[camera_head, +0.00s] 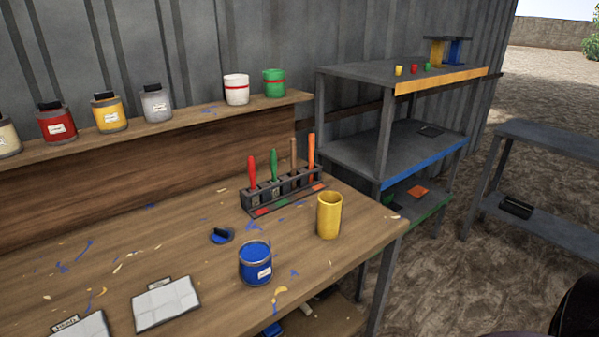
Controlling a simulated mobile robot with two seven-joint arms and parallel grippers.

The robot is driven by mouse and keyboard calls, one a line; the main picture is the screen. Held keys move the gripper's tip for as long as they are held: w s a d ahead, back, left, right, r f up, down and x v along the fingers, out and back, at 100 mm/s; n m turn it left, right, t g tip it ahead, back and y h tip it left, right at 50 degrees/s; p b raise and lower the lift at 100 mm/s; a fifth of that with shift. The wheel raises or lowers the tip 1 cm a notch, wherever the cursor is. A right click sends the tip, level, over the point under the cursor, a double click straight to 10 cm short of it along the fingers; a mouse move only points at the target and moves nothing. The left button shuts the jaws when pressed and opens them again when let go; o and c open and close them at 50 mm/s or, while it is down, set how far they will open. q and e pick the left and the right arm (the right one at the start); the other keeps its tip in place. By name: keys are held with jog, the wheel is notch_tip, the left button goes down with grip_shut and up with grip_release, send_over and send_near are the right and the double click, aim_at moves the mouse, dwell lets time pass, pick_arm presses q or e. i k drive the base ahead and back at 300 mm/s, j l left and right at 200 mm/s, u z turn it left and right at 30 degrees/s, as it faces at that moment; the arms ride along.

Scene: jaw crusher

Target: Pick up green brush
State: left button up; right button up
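The green brush (273,163) stands upright in a dark brush rack (246,202) on the wooden workbench (190,235). Its green handle points up and its lower end is hidden in the rack. A red brush (252,172) stands to its left. A brown-handled brush (293,154) and an orange brush (311,152) stand to its right. Neither of my grippers shows in this view. A dark rounded shape at the lower right corner may be part of me.
A yellow cup (329,215) and an open blue paint can (255,263) stand in front of the rack. A blue lid (221,236) lies near the can. Paint cans line the back ledge (195,119). A grey shelf unit (350,150) stands right of the bench.

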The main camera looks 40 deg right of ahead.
aim_at(275, 193)
jog(key=z, duration=1.1)
